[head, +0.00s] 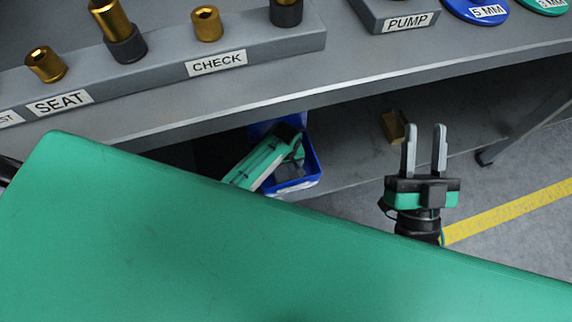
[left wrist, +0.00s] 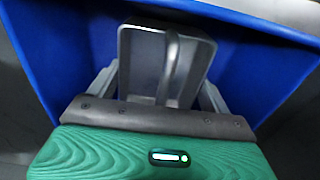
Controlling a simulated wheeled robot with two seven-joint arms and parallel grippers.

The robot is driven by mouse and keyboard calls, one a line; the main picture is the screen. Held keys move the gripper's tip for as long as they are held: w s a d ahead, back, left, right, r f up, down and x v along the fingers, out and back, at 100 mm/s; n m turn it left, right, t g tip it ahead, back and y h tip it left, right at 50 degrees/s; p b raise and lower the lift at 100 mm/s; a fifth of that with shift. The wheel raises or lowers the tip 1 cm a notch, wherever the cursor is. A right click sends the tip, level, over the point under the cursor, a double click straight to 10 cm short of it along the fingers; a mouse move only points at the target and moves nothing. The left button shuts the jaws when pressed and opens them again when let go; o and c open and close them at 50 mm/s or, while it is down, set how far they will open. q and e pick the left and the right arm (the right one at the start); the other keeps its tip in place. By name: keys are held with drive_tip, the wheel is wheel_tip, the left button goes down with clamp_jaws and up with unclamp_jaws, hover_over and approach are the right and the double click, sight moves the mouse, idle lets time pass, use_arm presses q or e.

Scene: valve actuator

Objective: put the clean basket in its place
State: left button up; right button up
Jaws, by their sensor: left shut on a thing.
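My left gripper (head: 290,168) reaches down into a blue bin (head: 313,166) under the bench's front edge. In the left wrist view the blue walls (left wrist: 50,50) surround the fingers. There the left gripper (left wrist: 155,95) is shut on a grey, box-like piece with a raised bar (left wrist: 173,65). I cannot tell whether this piece is part of the blue bin or a separate basket. Its lower end is hidden by the gripper's body. My right gripper (head: 425,150) is open and empty, fingers pointing up the picture, to the right of the bin.
The grey bench (head: 240,95) carries brass parts on a strip labelled SEAT and CHECK, a PUMP block (head: 395,15), and blue and green discs. A brass piece (head: 393,126) lies below the bench. My green body panel covers the foreground. A yellow line (head: 510,211) crosses the floor.

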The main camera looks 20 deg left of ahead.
use_arm(q)
drive_tip(key=shift+f, duration=0.1)
drive_tip(key=o, duration=1)
